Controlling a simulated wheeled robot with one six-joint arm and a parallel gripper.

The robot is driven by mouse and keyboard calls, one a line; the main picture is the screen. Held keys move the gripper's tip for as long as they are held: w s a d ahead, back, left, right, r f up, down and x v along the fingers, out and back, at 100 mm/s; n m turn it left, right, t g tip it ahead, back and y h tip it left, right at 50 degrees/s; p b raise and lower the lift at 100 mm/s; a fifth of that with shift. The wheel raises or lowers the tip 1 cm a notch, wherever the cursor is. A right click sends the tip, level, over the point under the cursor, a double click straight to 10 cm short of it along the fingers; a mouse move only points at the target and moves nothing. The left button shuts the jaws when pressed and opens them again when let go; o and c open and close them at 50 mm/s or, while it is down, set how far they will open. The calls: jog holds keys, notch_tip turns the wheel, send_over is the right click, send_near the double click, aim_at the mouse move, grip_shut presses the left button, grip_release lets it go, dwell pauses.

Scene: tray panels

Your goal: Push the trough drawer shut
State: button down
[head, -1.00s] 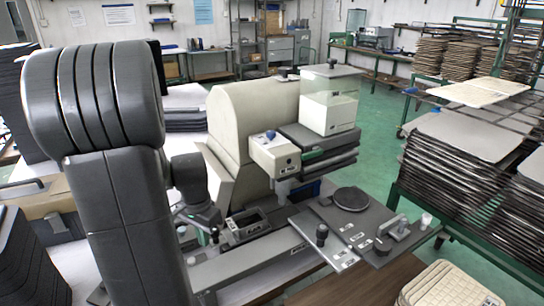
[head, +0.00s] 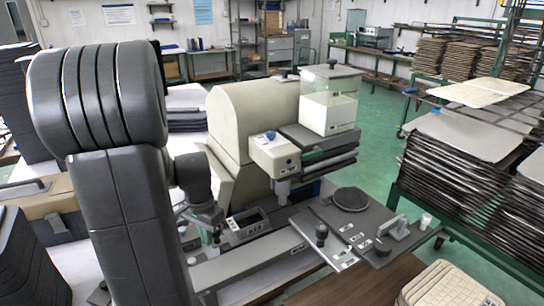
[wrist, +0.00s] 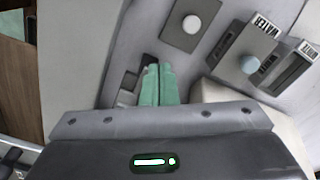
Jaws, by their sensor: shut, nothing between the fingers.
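My gripper (head: 215,238) is at the left of the machine base in the head view, partly hidden by my arm. In the wrist view its green fingers (wrist: 158,86) are shut together and empty, over a grey panel. A small open-topped grey box (head: 248,222) with a dark inside lies just right of my gripper in the head view. It may be the trough drawer, but I cannot tell for sure. I cannot tell whether the fingers touch anything.
The beige machine (head: 252,125) with a clear hopper (head: 330,100) rises behind. A flat deck with a round black disc (head: 351,198) lies right.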

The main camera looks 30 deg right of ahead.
aim_at(230, 236)
jog(key=shift+w+d+p, duration=0.1)
jog(key=shift+d+p, duration=0.3)
jog(key=shift+d, duration=2.8)
jog(key=shift+w+d+p, duration=0.1)
jog(key=shift+d+p, duration=0.2)
jog(key=shift+d, duration=1.55)
jog(key=shift+a, duration=0.65)
notch_tip(230, 236, up, 7)
jog(key=p, duration=0.5)
